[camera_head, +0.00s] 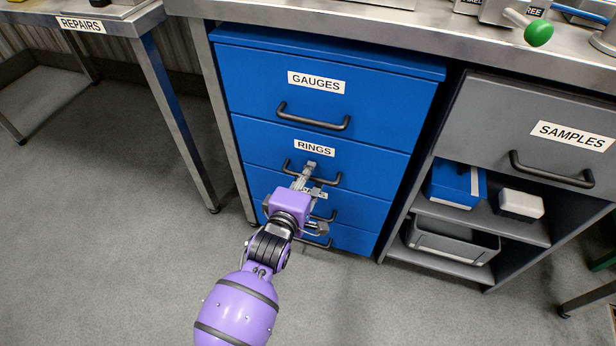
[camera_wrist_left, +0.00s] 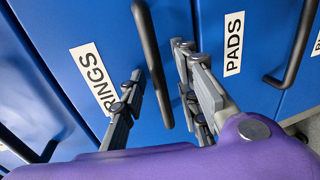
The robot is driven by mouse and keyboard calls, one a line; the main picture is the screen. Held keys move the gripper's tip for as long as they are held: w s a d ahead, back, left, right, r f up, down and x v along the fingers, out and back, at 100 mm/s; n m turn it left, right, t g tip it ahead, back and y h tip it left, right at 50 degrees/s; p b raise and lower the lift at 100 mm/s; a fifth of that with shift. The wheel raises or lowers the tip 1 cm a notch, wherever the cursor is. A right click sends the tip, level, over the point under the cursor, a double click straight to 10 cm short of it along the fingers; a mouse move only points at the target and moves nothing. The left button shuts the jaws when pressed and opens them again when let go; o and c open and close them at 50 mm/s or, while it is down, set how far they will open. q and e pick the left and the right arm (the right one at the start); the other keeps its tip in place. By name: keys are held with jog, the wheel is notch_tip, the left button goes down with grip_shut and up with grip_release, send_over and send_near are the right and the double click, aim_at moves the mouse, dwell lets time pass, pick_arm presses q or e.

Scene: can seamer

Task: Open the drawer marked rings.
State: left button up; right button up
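The drawer marked RINGS (camera_head: 372,165) is the second blue drawer down in the cabinet. Its front looks level with its neighbours, so it appears shut. Its dark bar handle (camera_head: 328,182) is partly hidden by my left gripper (camera_head: 312,182). In the left wrist view, the RINGS label (camera_wrist_left: 93,78) is left of the handle (camera_wrist_left: 152,62). My left gripper's fingers (camera_wrist_left: 158,66) are apart, one on each side of the handle, with gaps showing on both sides. Whether the fingertips reach past the bar I cannot tell. My right gripper is in neither view.
The GAUGES drawer (camera_head: 380,92) is above, and the PADS drawer (camera_wrist_left: 235,75) is below. Another drawer sits at the bottom. A grey SAMPLES drawer (camera_head: 485,120) and open shelves stand to the right. A steel bench top (camera_head: 380,24) overhangs. The floor (camera_head: 110,240) to the left is clear.

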pick_arm(q)
jog(key=shift+c, duration=0.4)
grip_shut()
jog(key=f+p+v, duration=0.2)
jog(key=p+v, duration=0.2)
jog(key=v, duration=0.6)
jog(key=s+f+p+v, duration=0.1)
jog(key=p+v, duration=0.3)
jog(key=v, duration=0.6)
jog(key=f+p+v, duration=0.3)
jog(key=p+v, duration=0.1)
jog(key=v, duration=0.6)
jog(key=shift+s+a, duration=0.35)
jog(key=shift+s, duration=0.2)
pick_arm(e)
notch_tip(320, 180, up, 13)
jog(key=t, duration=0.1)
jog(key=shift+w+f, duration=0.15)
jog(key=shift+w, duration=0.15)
pick_arm(q)
jog(key=shift+f, duration=0.1)
